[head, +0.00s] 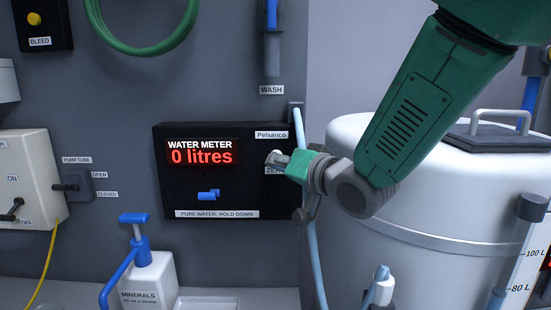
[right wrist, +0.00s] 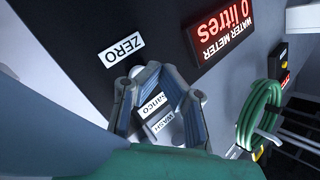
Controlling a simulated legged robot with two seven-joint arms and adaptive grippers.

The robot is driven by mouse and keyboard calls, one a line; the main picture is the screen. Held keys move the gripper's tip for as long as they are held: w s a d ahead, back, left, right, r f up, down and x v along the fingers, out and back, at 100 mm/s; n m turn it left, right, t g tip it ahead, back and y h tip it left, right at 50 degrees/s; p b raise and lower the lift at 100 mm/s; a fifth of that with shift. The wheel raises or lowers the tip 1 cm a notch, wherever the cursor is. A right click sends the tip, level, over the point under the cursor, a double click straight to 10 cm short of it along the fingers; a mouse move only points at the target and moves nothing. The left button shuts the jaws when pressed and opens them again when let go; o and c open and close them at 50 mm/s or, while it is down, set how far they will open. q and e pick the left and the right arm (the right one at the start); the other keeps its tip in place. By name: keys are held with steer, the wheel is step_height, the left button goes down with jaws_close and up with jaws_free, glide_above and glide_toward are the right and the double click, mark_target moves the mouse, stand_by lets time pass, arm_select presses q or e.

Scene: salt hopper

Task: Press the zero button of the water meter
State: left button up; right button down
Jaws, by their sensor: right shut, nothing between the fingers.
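The water meter (head: 185,188) is a black box on the grey wall, with a red display (head: 202,154) reading "0 litres". The display also shows in the right wrist view (right wrist: 220,30). My right gripper (head: 274,159) is shut and empty, with its fingertips at the meter's right side, just above the partly hidden ZERO label (head: 272,171). In the right wrist view the ZERO label (right wrist: 122,48) is clear, and a small pale round button (right wrist: 136,71) shows beside the fingertips (right wrist: 157,70). I cannot tell whether they touch it. My left gripper is out of view.
A blue lever (head: 208,195) sits low on the meter, above the "PURE WATER: HOLD DOWN" label. A pale blue hose (head: 311,250) hangs close to the right gripper. A large white tank (head: 400,235) stands at right. A minerals bottle (head: 150,275) stands below the meter.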

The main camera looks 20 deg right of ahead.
steer(key=s, duration=0.2)
steer(key=s+a, duration=0.1)
steer(key=s, duration=0.1)
steer(key=shift+s+a, duration=0.2)
steer(key=shift+s, duration=0.2)
stand_by(0.7)
